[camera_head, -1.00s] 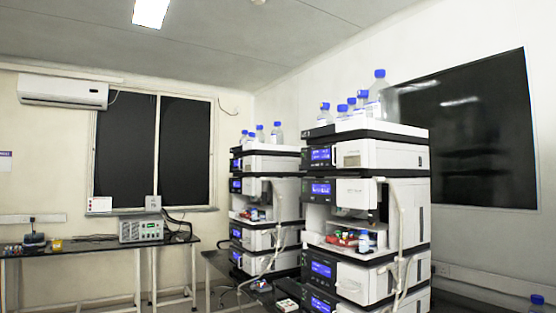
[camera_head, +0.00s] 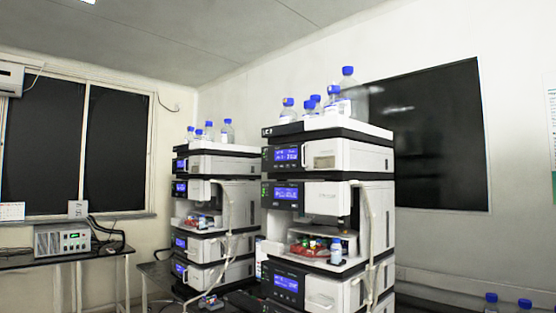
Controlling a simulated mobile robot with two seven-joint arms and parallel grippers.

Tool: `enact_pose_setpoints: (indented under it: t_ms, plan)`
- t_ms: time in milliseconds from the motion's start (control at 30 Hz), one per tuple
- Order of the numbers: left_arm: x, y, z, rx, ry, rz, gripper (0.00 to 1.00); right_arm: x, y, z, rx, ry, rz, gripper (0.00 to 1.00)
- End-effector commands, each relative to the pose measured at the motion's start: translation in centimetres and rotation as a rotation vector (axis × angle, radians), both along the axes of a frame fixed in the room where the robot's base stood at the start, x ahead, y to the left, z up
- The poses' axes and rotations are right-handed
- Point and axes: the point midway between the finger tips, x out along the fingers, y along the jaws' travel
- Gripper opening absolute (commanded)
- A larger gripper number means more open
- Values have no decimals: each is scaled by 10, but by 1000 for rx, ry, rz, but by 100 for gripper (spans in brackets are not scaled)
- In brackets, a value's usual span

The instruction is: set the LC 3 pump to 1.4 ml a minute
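Two column stacks of white and black modules stand side by side. The nearer stack (camera_head: 350,195) is in the middle right of the head view. Its top edge bears a label that seems to read "LC 3", with the last character hard to read. Its modules carry blue lit displays, among them an upper display (camera_head: 286,154), a second one (camera_head: 286,193) and a lower one (camera_head: 286,283). The figures on them are too small to read. Which module is the pump I cannot tell. The farther stack (camera_head: 236,195) stands to its left. Neither of my grippers shows.
Blue-capped bottles (camera_head: 347,90) stand on the nearer stack, others (camera_head: 227,131) on the farther one. An open bay in the nearer stack holds small coloured items. A grey instrument (camera_head: 62,239) sits on a black table at left. A dark wall screen (camera_head: 440,140) is behind.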

Motion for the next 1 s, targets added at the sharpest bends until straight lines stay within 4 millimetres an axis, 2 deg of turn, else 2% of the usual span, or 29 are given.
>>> enact_pose_setpoints:
  t_ms: [233, 667, 1000]
  plan:
    - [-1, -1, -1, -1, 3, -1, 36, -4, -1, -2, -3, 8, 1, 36]
    - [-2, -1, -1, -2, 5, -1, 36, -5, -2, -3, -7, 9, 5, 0]
    - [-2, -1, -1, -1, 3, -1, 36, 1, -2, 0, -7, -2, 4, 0]
